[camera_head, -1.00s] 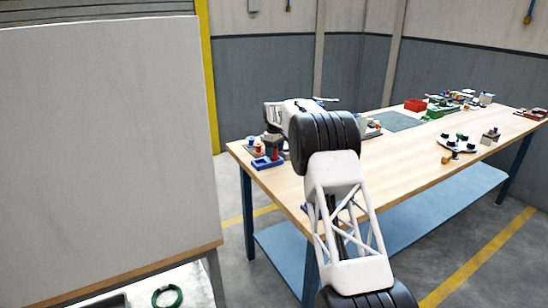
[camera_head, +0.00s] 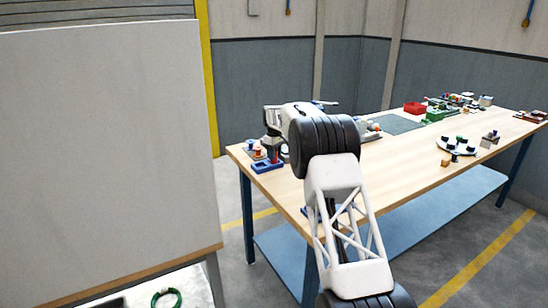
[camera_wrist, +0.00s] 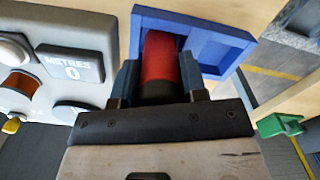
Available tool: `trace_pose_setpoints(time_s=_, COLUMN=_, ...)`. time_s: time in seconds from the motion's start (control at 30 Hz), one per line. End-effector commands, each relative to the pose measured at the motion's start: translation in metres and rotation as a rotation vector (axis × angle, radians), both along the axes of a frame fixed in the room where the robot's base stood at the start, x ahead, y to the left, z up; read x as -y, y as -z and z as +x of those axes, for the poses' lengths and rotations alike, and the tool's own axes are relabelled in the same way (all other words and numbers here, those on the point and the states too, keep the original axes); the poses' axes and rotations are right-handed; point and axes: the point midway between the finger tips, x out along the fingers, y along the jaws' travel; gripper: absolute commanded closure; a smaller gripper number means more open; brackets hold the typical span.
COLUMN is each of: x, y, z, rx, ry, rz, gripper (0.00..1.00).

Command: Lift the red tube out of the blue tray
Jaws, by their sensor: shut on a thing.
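The blue tray (camera_head: 268,166) lies near the left end of the wooden table in the head view. Its rim (camera_wrist: 205,27) fills the top middle of the wrist view. The red tube (camera_wrist: 160,57) stands between my gripper's two fingers (camera_wrist: 160,76), which are closed on its sides. The tube overlaps the tray's opening; I cannot tell whether its lower end touches the tray floor. In the head view my gripper (camera_head: 272,147) is above the tray, with a little of the red tube (camera_head: 274,157) showing below it.
A grey device with a "METRES 0" display (camera_wrist: 72,66) and knobs stands close left of my gripper in the wrist view. A green part (camera_wrist: 279,125) is at the right.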

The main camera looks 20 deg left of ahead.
Motion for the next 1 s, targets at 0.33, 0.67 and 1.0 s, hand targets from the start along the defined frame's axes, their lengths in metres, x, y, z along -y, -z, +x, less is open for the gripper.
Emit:
trace_pose_setpoints(time_s=0.33, x=0.000, y=-0.014, z=0.000, rx=0.000, ry=0.000, rz=0.000, gripper=0.85)
trace_pose_setpoints(time_s=0.67, x=0.001, y=-0.036, z=-0.003, rx=-0.001, ry=0.000, rz=-0.001, gripper=0.85)
trace_pose_setpoints(time_s=1.0, x=0.011, y=-0.039, z=-0.024, rx=0.000, ry=0.000, rz=0.000, gripper=0.85)
